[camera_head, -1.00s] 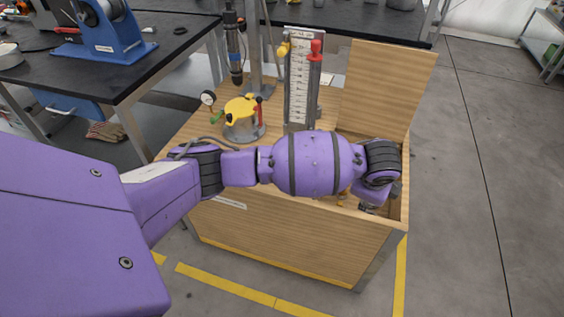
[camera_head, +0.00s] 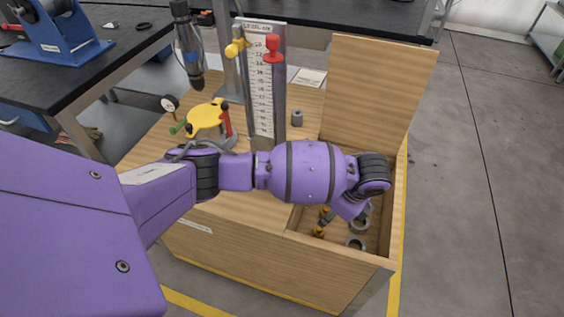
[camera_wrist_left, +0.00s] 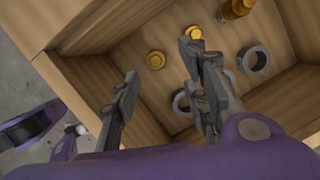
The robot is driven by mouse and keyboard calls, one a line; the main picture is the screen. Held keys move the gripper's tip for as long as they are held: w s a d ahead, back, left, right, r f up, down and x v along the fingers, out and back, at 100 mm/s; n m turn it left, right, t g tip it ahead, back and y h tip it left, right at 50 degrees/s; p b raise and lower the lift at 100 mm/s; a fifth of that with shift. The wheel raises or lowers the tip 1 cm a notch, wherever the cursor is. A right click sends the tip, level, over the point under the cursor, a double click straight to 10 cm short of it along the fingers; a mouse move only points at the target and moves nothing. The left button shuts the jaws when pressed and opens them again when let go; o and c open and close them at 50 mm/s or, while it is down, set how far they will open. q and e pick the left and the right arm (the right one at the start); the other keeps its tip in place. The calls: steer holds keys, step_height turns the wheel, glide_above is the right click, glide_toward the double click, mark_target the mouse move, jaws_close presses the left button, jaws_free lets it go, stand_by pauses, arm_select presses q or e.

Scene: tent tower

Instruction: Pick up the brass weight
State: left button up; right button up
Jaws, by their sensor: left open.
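Small round brass weights lie in the open wooden compartment (camera_head: 386,228). In the left wrist view, one brass weight (camera_wrist_left: 156,60) lies near the compartment wall, in line with the gap between my fingers. Another brass piece (camera_wrist_left: 193,33) is beside the far finger's tip. In the head view, brass pieces (camera_head: 319,232) show just below my left arm. My left gripper (camera_wrist_left: 158,60) is open, above the compartment, with nothing between its fingers. I cannot tell its exact height. In the head view my purple forearm hides most of it. My right gripper is not in view.
Grey rings (camera_wrist_left: 252,60) and an amber-brown piece (camera_wrist_left: 236,8) share the compartment. Its raised lid (camera_head: 372,105) stands behind. A scale column (camera_head: 265,85) and a yellow-topped device (camera_head: 206,118) stand on the bench left of it. Open floor lies to the right.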

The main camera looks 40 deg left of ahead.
arm_select(q)
steer(key=b, duration=0.3)
glide_above(320, 234)
steer(key=d, duration=0.1)
steer(key=f, duration=0.4)
steer(key=shift+s+d+f, duration=0.15)
steer(key=shift+s+f, duration=0.15)
steer(key=shift+f, duration=0.1)
steer(key=shift+b+x, duration=0.3)
steer(key=shift+x, duration=0.85)
steer(key=x, duration=0.1)
steer(key=b+x, duration=0.1)
steer(key=x, duration=0.3)
steer(key=shift+d+f+b, duration=0.1)
steer(key=shift+d+b, duration=0.25)
steer(key=shift+b, duration=0.05)
steer(key=shift+a+f, duration=0.1)
steer(key=shift+f, duration=0.2)
steer(key=shift+w, duration=0.1)
steer(key=shift+r, duration=0.1)
steer(key=c, duration=1)
jaws_close()
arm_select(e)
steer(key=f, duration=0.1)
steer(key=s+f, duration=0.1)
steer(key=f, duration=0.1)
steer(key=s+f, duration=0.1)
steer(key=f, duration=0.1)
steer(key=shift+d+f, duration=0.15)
